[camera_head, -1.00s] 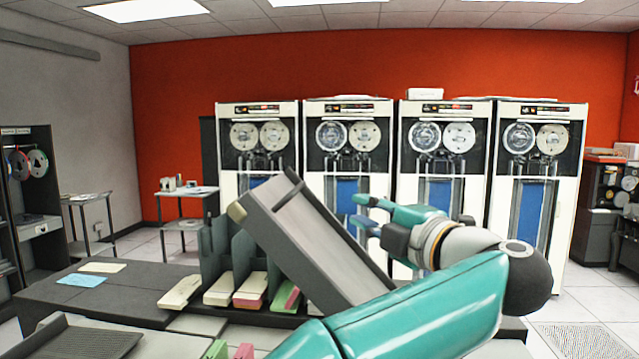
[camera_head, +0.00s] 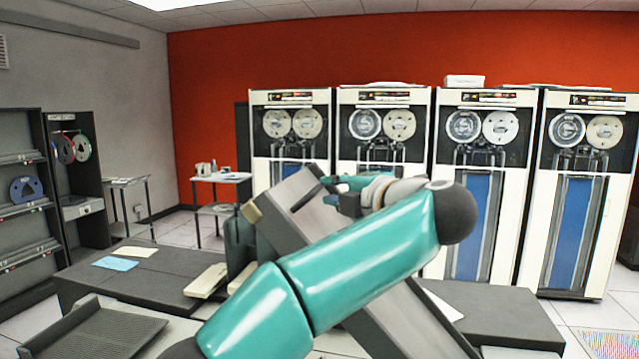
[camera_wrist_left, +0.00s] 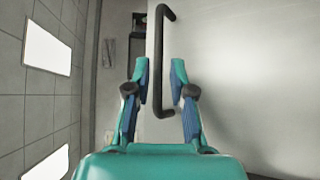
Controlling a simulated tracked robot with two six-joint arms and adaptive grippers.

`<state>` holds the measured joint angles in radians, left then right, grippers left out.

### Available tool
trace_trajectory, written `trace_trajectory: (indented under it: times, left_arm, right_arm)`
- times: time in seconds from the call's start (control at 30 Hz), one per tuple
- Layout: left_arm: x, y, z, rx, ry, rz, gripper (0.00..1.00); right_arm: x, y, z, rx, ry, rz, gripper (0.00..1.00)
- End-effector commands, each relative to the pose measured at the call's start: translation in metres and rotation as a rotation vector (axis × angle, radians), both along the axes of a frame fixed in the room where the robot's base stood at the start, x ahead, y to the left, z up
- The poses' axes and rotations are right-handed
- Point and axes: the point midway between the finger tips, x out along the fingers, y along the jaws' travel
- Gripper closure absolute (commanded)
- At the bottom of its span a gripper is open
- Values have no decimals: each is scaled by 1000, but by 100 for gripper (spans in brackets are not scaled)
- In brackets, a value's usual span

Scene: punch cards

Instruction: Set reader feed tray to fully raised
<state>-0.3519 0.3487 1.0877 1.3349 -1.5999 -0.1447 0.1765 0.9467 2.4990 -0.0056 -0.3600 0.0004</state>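The reader feed tray (camera_head: 420,325) is a long grey channel, steeply tilted, with its upper end to the left in the head view. My teal left arm hides much of its middle. My left gripper (camera_head: 328,191) is by the tray's upper part. In the left wrist view, my left gripper (camera_wrist_left: 159,75) is open. A black bar handle (camera_wrist_left: 158,60) on a pale grey surface (camera_wrist_left: 245,60) appears between its fingers, with no clear contact; its depth relative to the fingertips is hard to tell. My right gripper is not in view.
Card stacks (camera_head: 206,281) and dark upright dividers (camera_head: 240,240) stand left of the tray. A ribbed grey tray (camera_head: 105,335) lies at the front left. White tape cabinets (camera_head: 465,95) line the red wall behind. The counter around the blue card (camera_head: 115,263) is mostly clear.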

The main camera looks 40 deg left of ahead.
Motion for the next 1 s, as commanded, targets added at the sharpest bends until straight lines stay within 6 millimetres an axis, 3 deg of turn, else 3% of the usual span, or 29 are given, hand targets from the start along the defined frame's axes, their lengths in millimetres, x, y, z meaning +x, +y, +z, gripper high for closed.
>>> trace_trajectory:
  times: [0.1, 0.3, 0.7, 0.83, 1.0]
  left_arm:
    - [6, 22, -1, 0, 2, 3, 77]
    - [13, 43, -4, 1, 1, 1, 77]
    - [15, 48, -5, 1, -1, -2, 77]
    - [15, 48, -5, 0, 0, -3, 99]
    - [16, 47, -6, 0, 1, -3, 100]
  right_arm:
    - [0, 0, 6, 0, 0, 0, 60]
    - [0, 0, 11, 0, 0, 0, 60]
    - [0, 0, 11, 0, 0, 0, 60]
    - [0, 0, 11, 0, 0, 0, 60]
    - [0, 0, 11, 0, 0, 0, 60]
